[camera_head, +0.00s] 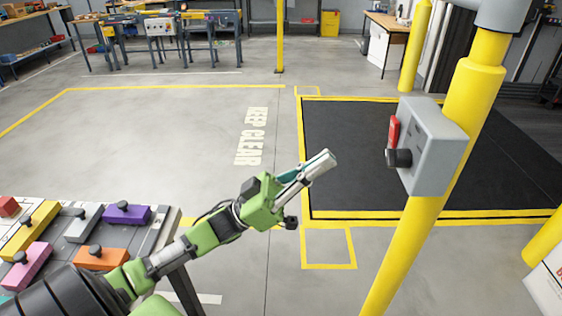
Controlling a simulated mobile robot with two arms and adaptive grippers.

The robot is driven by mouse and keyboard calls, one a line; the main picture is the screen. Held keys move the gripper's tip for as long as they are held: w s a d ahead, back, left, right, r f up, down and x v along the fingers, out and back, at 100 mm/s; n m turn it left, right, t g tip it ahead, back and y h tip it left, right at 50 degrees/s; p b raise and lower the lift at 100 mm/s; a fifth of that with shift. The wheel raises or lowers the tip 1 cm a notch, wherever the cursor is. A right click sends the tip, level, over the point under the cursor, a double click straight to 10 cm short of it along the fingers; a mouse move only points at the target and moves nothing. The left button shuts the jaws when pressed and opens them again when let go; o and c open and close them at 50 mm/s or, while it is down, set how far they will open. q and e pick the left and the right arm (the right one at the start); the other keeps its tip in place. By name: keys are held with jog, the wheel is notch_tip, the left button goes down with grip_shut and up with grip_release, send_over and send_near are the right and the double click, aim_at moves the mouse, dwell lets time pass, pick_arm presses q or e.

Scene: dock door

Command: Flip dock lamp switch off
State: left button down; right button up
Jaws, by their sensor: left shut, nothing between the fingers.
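The dock lamp switch is a grey box (431,146) fixed to a yellow post (403,245) on the right. On its left face are a red lever (393,131), which stands roughly upright, and a black knob (399,158) just below it. My left gripper (327,158) is shut and empty. It points right and slightly up toward the switch, with a clear gap between its fingertips and the black knob. My right gripper is not in view.
A table (172,232) with coloured knobbed blocks stands at the lower left. A black mat (350,150) edged in yellow lies behind the post. Workbenches and a yellow bin (330,23) are at the back. The floor marked KEEP CLEAR is open.

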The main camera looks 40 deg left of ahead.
pick_arm(q)
jog(key=s+a, duration=0.4)
jog(key=a, duration=0.1)
jog(key=shift+a, duration=0.4)
